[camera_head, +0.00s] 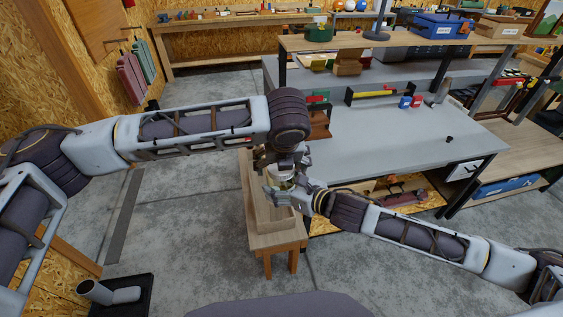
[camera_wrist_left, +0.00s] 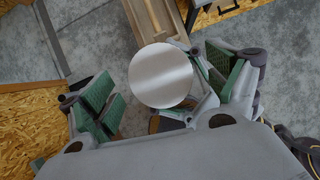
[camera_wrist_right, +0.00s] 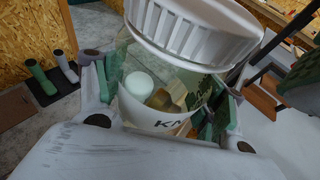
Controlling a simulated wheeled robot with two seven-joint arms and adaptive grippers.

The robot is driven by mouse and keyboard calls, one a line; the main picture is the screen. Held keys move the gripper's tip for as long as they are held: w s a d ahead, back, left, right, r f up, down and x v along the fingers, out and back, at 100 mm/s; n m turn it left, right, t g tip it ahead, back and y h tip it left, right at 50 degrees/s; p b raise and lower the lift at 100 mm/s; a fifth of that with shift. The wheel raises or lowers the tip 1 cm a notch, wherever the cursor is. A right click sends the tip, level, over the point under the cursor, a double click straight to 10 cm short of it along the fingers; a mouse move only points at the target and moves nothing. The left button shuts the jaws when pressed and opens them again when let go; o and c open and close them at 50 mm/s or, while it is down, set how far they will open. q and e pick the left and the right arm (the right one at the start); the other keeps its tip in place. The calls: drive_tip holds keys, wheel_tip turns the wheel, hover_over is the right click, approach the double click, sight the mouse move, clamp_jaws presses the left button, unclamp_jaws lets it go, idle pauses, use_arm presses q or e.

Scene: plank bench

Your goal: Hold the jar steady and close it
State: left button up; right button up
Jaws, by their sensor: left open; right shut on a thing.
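The glass jar (camera_wrist_right: 150,88) fills the right wrist view. It is clear, with a white label, and a white piece and a brown piece show inside. A pale ribbed lid (camera_wrist_right: 195,28) sits over its mouth; I cannot tell how tightly. My right gripper (camera_wrist_right: 160,105) is shut on the jar's body with a green pad on each side. The left wrist view shows the lid's round silver top (camera_wrist_left: 161,76) between the spread green-padded fingers of my left gripper (camera_wrist_left: 165,92), which is open above it. In the head view the jar (camera_head: 283,184) is small and partly hidden by both grippers.
A small wooden stand (camera_head: 276,241) with a shallow wooden tray (camera_head: 254,207) is below the grippers. A grey-topped bench (camera_head: 390,150) stands to the right, with a red-brown holder (camera_head: 319,124) near its left edge. Open floor lies to the left.

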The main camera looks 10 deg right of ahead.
use_arm(q)
drive_tip(key=shift+r, duration=0.1)
drive_tip(key=v, duration=1.2)
drive_tip(key=shift+w+d, duration=0.1)
drive_tip(key=shift+w, duration=0.1)
idle(0.6)
